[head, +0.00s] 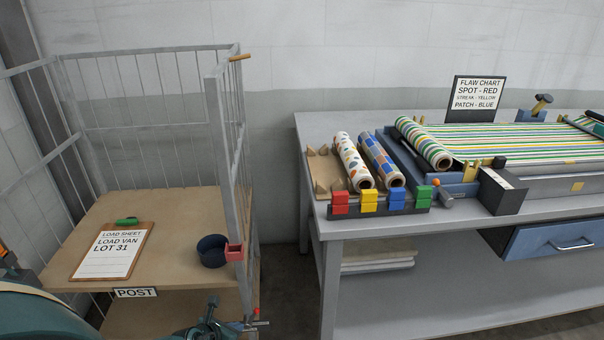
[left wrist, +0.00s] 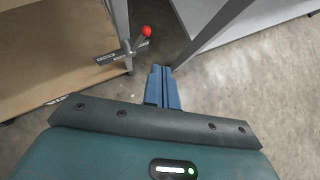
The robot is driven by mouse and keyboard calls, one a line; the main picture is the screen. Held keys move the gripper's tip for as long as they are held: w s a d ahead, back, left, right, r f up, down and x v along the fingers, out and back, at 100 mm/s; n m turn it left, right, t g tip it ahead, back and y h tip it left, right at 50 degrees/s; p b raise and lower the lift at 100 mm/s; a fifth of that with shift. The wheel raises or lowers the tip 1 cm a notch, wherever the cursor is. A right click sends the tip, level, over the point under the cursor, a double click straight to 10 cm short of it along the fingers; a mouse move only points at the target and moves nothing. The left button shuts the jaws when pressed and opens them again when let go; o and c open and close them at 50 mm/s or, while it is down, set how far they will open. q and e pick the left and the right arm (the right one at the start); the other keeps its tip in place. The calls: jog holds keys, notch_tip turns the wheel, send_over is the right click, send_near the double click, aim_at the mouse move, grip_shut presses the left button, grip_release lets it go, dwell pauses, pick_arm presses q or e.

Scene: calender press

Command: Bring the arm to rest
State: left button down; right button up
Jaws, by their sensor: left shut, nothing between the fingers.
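My left gripper (head: 212,304) is low at the bottom edge of the head view, in front of the cart's lower shelf. In the left wrist view the left gripper (left wrist: 162,72) points down toward bare floor, its two blue fingers together with nothing between them. It is between the cart's corner post and the table leg in that view. My right gripper is in neither view.
The wire-sided cart (head: 95,222) holds a load sheet clipboard (head: 112,250) and a dark blue bowl (head: 211,249). A red-knobbed lever (left wrist: 147,31) is by its post. The grey workbench (head: 430,219) carries patterned rolls (head: 353,160). Concrete floor (left wrist: 240,95) is open at right.

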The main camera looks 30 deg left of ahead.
pick_arm(q)
jog(key=w+d+r+n+t+y, duration=0.15)
jog(key=d+r+n+t, duration=0.25)
jog(key=d+r+n, duration=0.85)
jog(key=s+d+r+n+g, duration=0.2)
jog(key=s+r+n+g, duration=0.1)
jog(key=s+n, duration=0.4)
jog(key=s+d+r+n+g+h, duration=0.1)
jog(key=s+d+r+n+g, duration=0.2)
jog(key=s+n, duration=0.45)
jog(key=s+d+r+n+g, duration=0.2)
jog(key=s+r+n+g, duration=0.15)
jog(key=s+n, duration=0.35)
jog(key=w+d+f+t+h+p, duration=0.2)
jog(key=w+d+f+t+h, duration=0.1)
jog(key=w+d+t, duration=0.3)
jog(key=shift+d+f+m+t, duration=0.3)
jog(key=shift+f+t, duration=0.15)
jog(key=shift+f, duration=0.4)
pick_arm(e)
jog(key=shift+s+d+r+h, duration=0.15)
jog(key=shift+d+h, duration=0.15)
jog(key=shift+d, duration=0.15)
